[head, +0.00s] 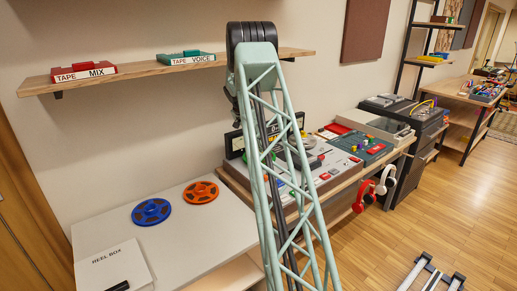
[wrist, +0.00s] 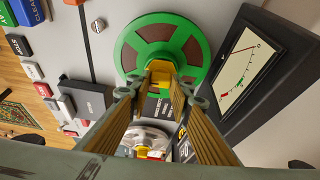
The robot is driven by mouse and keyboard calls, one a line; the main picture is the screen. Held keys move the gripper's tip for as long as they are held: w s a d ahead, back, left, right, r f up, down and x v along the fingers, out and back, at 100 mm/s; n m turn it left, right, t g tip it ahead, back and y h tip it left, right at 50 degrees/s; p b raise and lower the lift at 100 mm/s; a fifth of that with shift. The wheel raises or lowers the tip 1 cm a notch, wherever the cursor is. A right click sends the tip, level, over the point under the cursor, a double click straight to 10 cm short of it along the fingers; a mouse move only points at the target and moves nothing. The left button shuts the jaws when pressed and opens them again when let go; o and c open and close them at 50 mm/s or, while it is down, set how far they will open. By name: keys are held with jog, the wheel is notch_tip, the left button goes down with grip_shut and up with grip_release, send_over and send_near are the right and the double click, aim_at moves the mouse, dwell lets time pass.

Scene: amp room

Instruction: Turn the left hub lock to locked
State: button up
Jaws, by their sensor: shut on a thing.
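The tape machine's left hub carries a green reel (wrist: 128,42) with brown windows in the wrist view. A yellow hub lock (wrist: 160,68) stands at its middle. My gripper (wrist: 160,82) has its two fingers on opposite sides of this lock and is shut on it. Whether the lock is turned to locked cannot be told. A second hub with a pale reel (wrist: 146,138) and some yellow at its middle sits lower in the wrist view, partly behind a finger. In the head view my arm hides the left hub and the gripper.
A tilted meter panel (wrist: 242,75) rises close beside the green reel. Buttons and a dark block (wrist: 88,98) lie on the other side. In the head view, a blue reel (head: 151,212) and an orange reel (head: 201,192) lie on the white table. A shelf (head: 130,76) holds tape boxes.

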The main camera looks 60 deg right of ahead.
jog(key=shift+m, duration=0.4)
jog(key=o, duration=0.8)
jog(key=shift+o, duration=0.2)
jog(key=shift+r, duration=0.1)
jog(key=shift+w+a+r, duration=0.15)
jog(key=shift+a+r, duration=0.05)
jog(key=shift+r, duration=0.2)
jog(key=shift+v, duration=0.85)
jog(key=w+a, duration=0.3)
jog(key=a, duration=0.8)
jog(key=shift+w+a, duration=0.25)
jog(key=shift+w, duration=0.1)
